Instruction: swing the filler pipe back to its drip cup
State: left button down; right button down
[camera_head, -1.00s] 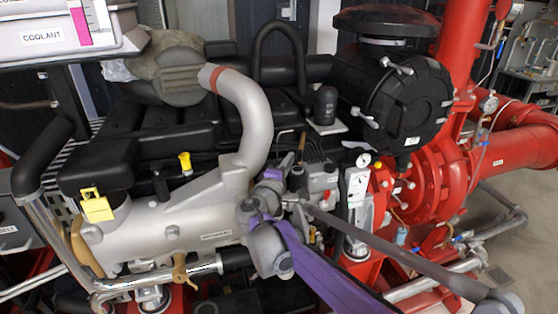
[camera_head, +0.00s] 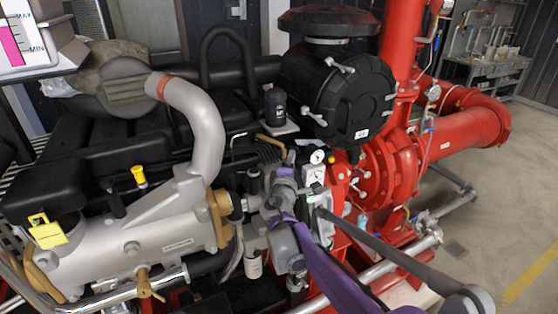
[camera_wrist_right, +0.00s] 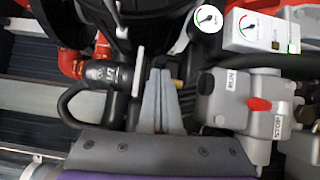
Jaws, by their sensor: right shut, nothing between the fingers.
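I cannot pick out the filler pipe or its drip cup with certainty in either view. A small pale cup-like part (camera_head: 362,221) sits by the red pump, but I cannot tell if it is the cup. My right gripper (camera_head: 287,172) is in front of the engine's right end, beside the small gauges, partly hidden by its own wrist and purple sleeve. In the right wrist view, its pale fingers (camera_wrist_right: 160,80) are shut and empty, beside a black cylinder with a curved hose (camera_wrist_right: 105,75) and a thin white rod (camera_wrist_right: 138,72). My left gripper is out of view.
A grey box marked RUN and STOP (camera_wrist_right: 235,85) is close right of the fingers, with a gauge panel (camera_wrist_right: 255,30) beyond. The silver engine (camera_head: 130,240), black air filter (camera_head: 345,95) and red pump piping (camera_head: 455,135) crowd the space. Open floor (camera_head: 510,215) lies at the right.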

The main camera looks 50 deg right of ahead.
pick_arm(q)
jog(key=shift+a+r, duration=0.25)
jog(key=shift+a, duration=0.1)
pick_arm(e)
jog(key=shift+s+d+r, duration=0.15)
jog(key=shift+d, duration=0.4)
jog(key=shift+s+d+r, duration=0.1)
jog(key=shift+s+d, duration=0.05)
jog(key=shift+d, duration=0.35)
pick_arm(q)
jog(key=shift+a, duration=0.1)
pick_arm(e)
jog(key=shift+d+r, duration=0.1)
jog(key=shift+r, duration=0.05)
jog(key=shift+s, duration=0.1)
